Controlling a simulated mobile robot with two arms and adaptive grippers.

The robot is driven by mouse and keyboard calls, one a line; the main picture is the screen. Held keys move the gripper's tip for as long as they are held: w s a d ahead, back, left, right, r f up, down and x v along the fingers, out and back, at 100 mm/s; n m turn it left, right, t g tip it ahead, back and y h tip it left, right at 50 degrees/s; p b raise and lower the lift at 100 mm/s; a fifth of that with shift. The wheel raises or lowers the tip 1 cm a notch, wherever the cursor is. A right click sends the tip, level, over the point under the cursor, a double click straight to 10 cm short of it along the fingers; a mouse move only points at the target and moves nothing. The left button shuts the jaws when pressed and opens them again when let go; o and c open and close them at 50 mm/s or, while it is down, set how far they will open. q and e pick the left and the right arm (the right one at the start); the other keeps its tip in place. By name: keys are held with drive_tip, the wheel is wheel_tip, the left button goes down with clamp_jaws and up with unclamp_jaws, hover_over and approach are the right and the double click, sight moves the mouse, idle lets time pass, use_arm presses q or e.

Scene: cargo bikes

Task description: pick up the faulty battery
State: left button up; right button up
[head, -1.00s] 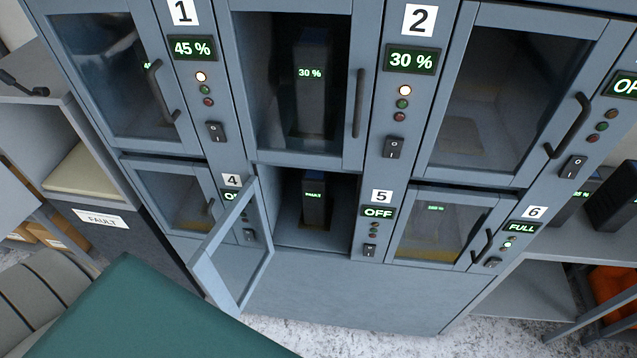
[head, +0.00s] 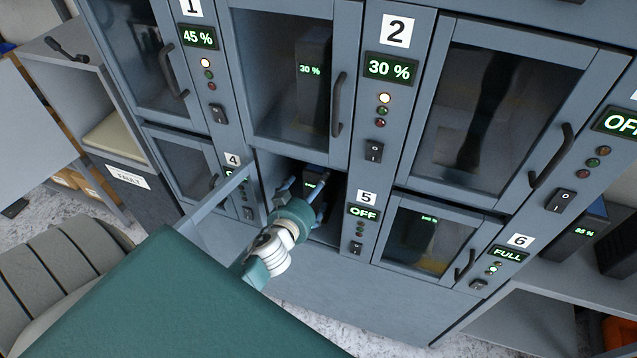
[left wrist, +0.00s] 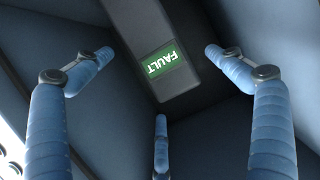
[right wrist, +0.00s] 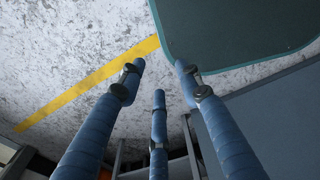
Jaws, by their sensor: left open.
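The faulty battery (left wrist: 150,40) is a dark block with a green label reading FAULT in the left wrist view. It stands inside the open lower compartment beside the 5 panel; in the head view its dark top (head: 313,172) shows past my fingers. My left gripper (head: 304,188) is at the mouth of that compartment. Its blue fingers (left wrist: 160,85) are open and spread in front of the battery, with nothing between them. My right gripper (right wrist: 158,80) has its fingers apart and empty above the floor. It is out of the head view.
The compartment's glass door (head: 215,215) stands open to the left of my left arm. Other compartments are shut, one holding a 30 % battery (head: 313,70). A shelf with a FAULT label (head: 128,177) stands at left. The right wrist view shows speckled floor with a yellow line (right wrist: 90,83).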

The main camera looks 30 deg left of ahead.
use_arm(q)
drive_tip(key=shift+d+p+x, duration=0.2)
drive_tip(key=shift+p+x, duration=0.3)
drive_tip(key=shift+x, duration=2.5)
drive_tip(key=shift+s, duration=0.1)
drive_tip(key=shift+c, duration=1)
drive_tip(key=c, duration=1.7)
drive_tip(key=shift+w+r, duration=0.2)
drive_tip(key=shift+w, duration=0.05)
drive_tip(key=shift+c, duration=0.8)
drive_tip(key=shift+s, duration=0.1)
